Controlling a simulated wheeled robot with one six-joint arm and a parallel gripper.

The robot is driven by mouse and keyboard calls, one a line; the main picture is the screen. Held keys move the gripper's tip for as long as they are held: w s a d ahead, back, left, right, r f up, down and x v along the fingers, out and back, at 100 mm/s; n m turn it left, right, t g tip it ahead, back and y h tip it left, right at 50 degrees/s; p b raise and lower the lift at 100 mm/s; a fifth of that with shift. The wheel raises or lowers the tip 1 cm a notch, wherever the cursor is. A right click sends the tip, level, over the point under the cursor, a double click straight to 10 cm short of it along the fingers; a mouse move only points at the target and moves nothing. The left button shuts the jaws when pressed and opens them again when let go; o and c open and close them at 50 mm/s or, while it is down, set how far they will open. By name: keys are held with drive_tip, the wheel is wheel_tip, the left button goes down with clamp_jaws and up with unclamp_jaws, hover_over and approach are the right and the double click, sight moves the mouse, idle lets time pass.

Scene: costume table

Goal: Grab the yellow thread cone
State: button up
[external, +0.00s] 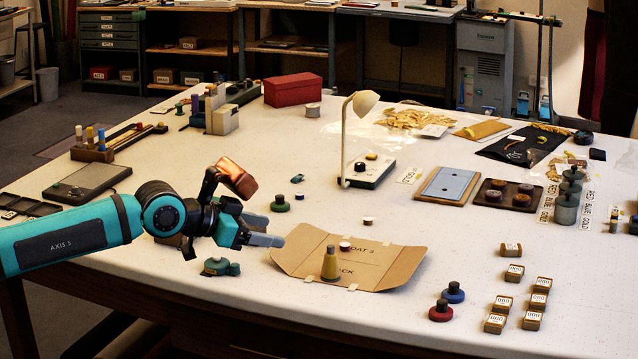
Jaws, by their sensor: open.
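The yellow thread cone (330,265) stands upright on the front part of an unfolded brown cardboard pattern piece (383,272). Its top is dark. My gripper (282,241) is at the upper left of the cone, apart from it, with its grey fingers pointing right. The gripper is open and I see nothing between its fingers. Its height above the table is hard to judge from this single view.
A small spool (345,246) sits on the cardboard just behind the cone. A teal object (221,267) lies below my gripper. A lamp (347,140) rises behind the cardboard. Red (440,311) and blue (453,293) spools stand to the right, near several labelled blocks.

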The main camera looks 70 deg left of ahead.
drive_tip(key=w+a+r+g, duration=0.1)
drive_tip(key=w+a+g, duration=0.5)
drive_tip(key=w, duration=0.4)
drive_tip(key=m+g+h, duration=0.1)
drive_tip(key=m+g, duration=0.1)
drive_tip(key=g, duration=0.4)
approach(330, 246)
drive_tip(key=f, duration=0.7)
drive_tip(key=shift+w+a+f, duration=0.15)
drive_tip(key=shift+w+a, duration=0.05)
drive_tip(key=shift+w, duration=0.1)
drive_tip(key=shift+w+d+f, duration=0.1)
drive_tip(key=shift+w+f, duration=0.1)
drive_tip(key=shift+f, duration=0.7)
drive_tip(key=shift+w+f, duration=0.25)
drive_tip(key=shift+f, duration=0.65)
drive_tip(key=shift+w+d+f, duration=0.1)
drive_tip(key=shift+w+f, duration=0.1)
drive_tip(key=shift+f, duration=0.7)
drive_tip(key=shift+c, duration=0.4)
drive_tip(key=c, duration=1)
